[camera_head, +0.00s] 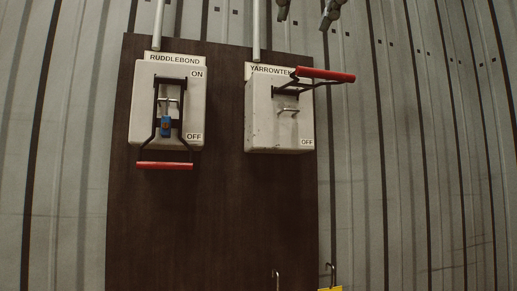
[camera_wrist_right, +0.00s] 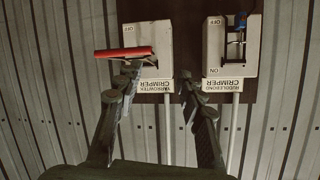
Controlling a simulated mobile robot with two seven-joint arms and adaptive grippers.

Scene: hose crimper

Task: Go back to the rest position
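The YARROWTEK switch box (camera_head: 272,132) is on the right of a dark board; its red-gripped lever (camera_head: 325,75) sits at the upper end, sticking out. In the right wrist view that red grip (camera_wrist_right: 124,52) appears upside down, near the left fingertip. The RUDDLEBOND box (camera_head: 143,110) is on the left. Its red-gripped lever (camera_head: 164,166) points down at OFF, and a blue padlock (camera_head: 165,126) hangs there. My right gripper (camera_head: 306,12) is at the top edge, above and apart from the YARROWTEK lever. Its fingers (camera_wrist_right: 158,82) are spread and empty. My left gripper is out of view.
Conduits run up from both boxes (camera_head: 158,25) (camera_head: 256,30). The dark board (camera_head: 215,215) is fixed to a ribbed metal wall (camera_head: 420,170). Hooks (camera_head: 276,277) (camera_head: 332,270) and a yellow item (camera_head: 330,289) show at the bottom. The right side of the wall is clear.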

